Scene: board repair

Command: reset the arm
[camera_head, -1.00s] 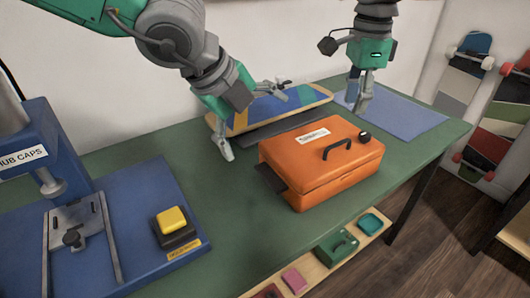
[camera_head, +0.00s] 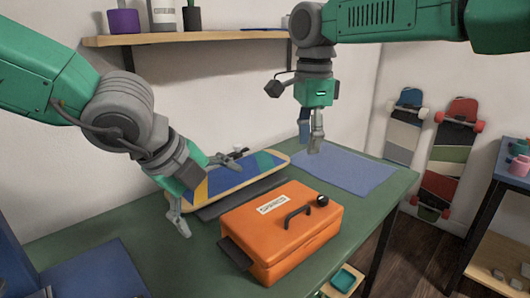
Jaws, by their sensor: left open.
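My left gripper (camera_head: 210,192) is open, its two fingers spread wide at the near left end of a skateboard deck (camera_head: 265,162) with a blue, green and yellow pattern. I cannot tell whether it touches the deck, and nothing shows held in it. My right gripper (camera_head: 311,140) hangs pointing down near the deck's right end and the blue mat (camera_head: 345,172). Its fingers are seen close together from the side, so its opening is unclear.
An orange case (camera_head: 285,240) with a black handle stands at the front of the green table (camera_head: 160,255). A wall shelf (camera_head: 185,36) holds pots above. Skateboards (camera_head: 452,150) lean on the wall at right. A blue base (camera_head: 90,275) is at lower left.

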